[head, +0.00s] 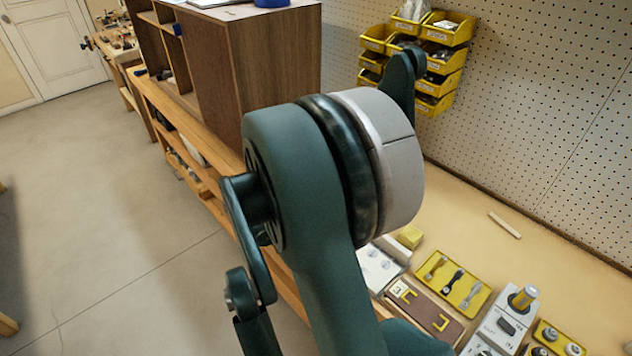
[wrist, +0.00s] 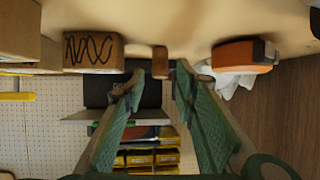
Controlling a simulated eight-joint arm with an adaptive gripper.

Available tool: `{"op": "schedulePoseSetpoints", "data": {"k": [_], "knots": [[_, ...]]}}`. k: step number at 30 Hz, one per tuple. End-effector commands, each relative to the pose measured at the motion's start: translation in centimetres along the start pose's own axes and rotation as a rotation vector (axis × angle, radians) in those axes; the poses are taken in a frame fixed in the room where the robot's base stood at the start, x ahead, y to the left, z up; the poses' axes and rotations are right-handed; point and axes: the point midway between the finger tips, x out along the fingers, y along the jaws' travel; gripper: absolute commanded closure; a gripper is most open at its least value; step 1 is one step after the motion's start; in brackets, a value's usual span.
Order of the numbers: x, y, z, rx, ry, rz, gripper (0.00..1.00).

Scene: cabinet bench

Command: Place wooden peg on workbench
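In the wrist view, which looks upside down, my gripper (wrist: 159,72) has its two green fingers spread apart. A small brown wooden piece (wrist: 160,62) shows in the gap between the fingertips, against the tan surface, with space on both sides. It may be the wooden peg; its depth is unclear. In the head view, a pale wooden stick (head: 505,225) lies on the workbench (head: 465,205) near the pegboard; I cannot tell which is the peg. My gripper is hidden in the head view, where my arm fills the middle.
In the wrist view, a scribbled box (wrist: 93,52) and an orange-and-dark object (wrist: 245,58) flank the brown piece. In the head view, a brown cabinet (head: 270,65), yellow bins (head: 440,60), a yellow tool tray (head: 470,300) and several devices stand around. Bench near the stick is clear.

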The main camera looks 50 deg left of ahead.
Motion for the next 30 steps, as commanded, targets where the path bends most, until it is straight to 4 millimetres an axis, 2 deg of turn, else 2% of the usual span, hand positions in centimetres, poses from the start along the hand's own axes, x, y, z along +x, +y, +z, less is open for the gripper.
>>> {"op": "schedulePoseSetpoints", "data": {"k": [12, 18, 24, 30], "knots": [[-6.7, -0.1, -0.1, -0.001, 0.001, -0.002, 0.72], [-9.2, -0.1, -0.1, 0.0, 0.001, -0.002, 0.72], [-10.3, 0.0, 0.0, 0.0, 0.0, -0.001, 0.72], [-10.4, 0.0, 0.0, 0.001, 0.0, -0.001, 0.72]]}}
